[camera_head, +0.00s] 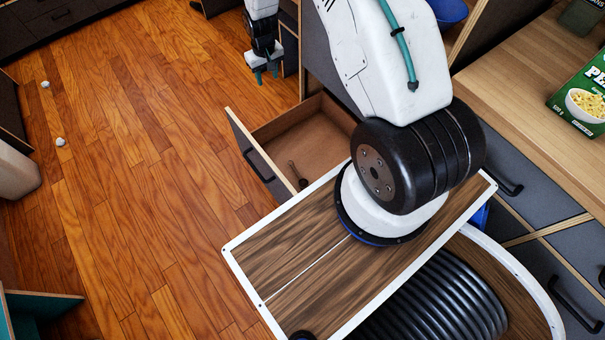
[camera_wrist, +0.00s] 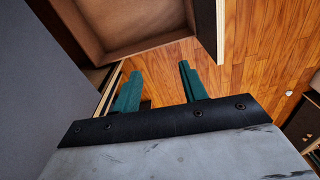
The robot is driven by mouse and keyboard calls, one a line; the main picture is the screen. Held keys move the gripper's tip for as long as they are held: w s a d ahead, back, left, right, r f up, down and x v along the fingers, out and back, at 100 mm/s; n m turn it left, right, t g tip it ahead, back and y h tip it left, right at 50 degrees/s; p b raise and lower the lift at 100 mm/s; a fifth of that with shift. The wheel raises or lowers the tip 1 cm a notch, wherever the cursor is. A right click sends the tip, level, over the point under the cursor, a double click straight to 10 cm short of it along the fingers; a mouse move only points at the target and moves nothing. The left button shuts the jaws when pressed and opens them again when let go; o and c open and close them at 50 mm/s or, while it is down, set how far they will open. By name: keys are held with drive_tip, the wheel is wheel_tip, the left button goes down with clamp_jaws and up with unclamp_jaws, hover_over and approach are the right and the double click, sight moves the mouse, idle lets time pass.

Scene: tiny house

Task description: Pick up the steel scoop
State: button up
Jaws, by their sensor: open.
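A small dark metallic item, which looks like the steel scoop (camera_head: 298,175), lies inside an open drawer (camera_head: 306,130) near its front right corner. It is too small to make out well and does not show in the wrist view. My gripper (camera_head: 266,76) hangs beyond the drawer, up and left of it in the head view, apart from the scoop. In the wrist view its two teal fingers (camera_wrist: 160,72) are spread with nothing between them. The drawer (camera_wrist: 125,22) shows there at the top, beyond the fingers.
The drawer's dark front panel (camera_head: 249,157) stands out over the wooden floor (camera_head: 150,150). A wooden counter (camera_head: 525,75) at right carries a green food box (camera_head: 583,98). Two small pale items (camera_head: 60,142) lie on the floor at left.

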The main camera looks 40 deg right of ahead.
drive_tip(key=s+d+f, duration=0.1)
drive_tip(key=s+f, duration=0.1)
drive_tip(key=f, duration=0.7)
drive_tip(key=s+f, duration=0.2)
drive_tip(key=f, duration=0.7)
hover_over(300, 178)
drive_tip(key=f, duration=2.3)
drive_tip(key=shift+d, duration=0.3)
drive_tip(key=shift+a+f, duration=0.15)
drive_tip(key=shift+f, duration=1.85)
drive_tip(key=shift+a+f, duration=0.1)
drive_tip(key=shift+f, duration=1.85)
clamp_jaws()
